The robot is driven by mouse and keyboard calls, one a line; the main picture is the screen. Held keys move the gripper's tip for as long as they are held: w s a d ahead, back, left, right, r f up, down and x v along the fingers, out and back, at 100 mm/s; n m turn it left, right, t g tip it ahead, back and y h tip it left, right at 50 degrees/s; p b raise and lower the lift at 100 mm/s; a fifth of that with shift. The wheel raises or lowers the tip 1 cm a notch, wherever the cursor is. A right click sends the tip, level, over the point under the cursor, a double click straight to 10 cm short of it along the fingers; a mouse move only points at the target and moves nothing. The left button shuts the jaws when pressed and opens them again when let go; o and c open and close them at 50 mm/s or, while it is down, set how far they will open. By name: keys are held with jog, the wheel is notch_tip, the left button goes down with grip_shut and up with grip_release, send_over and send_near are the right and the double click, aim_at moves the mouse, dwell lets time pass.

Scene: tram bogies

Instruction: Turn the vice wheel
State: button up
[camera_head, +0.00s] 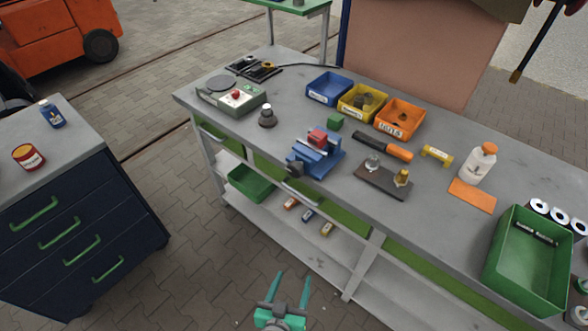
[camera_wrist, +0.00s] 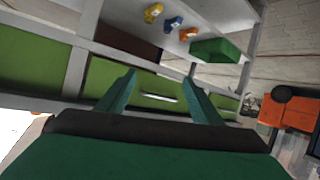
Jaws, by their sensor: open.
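A blue vice (camera_head: 318,152) stands at the front edge of the grey workbench, with a red block (camera_head: 317,137) at its jaws. A dark grey round part, which looks like the vice wheel (camera_head: 294,169), sits at the vice's front, over the bench edge. My gripper (camera_head: 292,279) is low in front of the bench, below and apart from the vice. Its two teal fingers are spread and empty; they also show in the wrist view (camera_wrist: 158,88), pointing at the bench's lower part. The vice is not visible in the wrist view.
The workbench (camera_head: 235,135) carries blue, yellow and orange bins (camera_head: 401,117), a scale (camera_head: 232,96), a bottle (camera_head: 479,163) and a large green crate (camera_head: 530,262). The lower shelf holds a green bin (camera_head: 251,183). A dark drawer cabinet (camera_head: 75,235) stands left. Paved floor between is free.

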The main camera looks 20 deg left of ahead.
jog(key=w+a+r+m+t+h, duration=0.1)
jog(key=w+a+r, duration=0.2)
jog(key=w, duration=0.2)
jog(key=w+a+r+h, duration=0.2)
jog(key=w+a+r, duration=0.1)
jog(key=w, duration=0.2)
jog(key=m+t+h, duration=0.3)
jog(key=m+h, duration=0.1)
jog(key=m, duration=0.1)
send_near(292, 171)
jog(key=x, duration=1)
jog(key=shift+w+d+r, duration=0.15)
jog(key=shift+w, duration=0.2)
jog(key=shift+c, duration=0.4)
jog(key=c, duration=1)
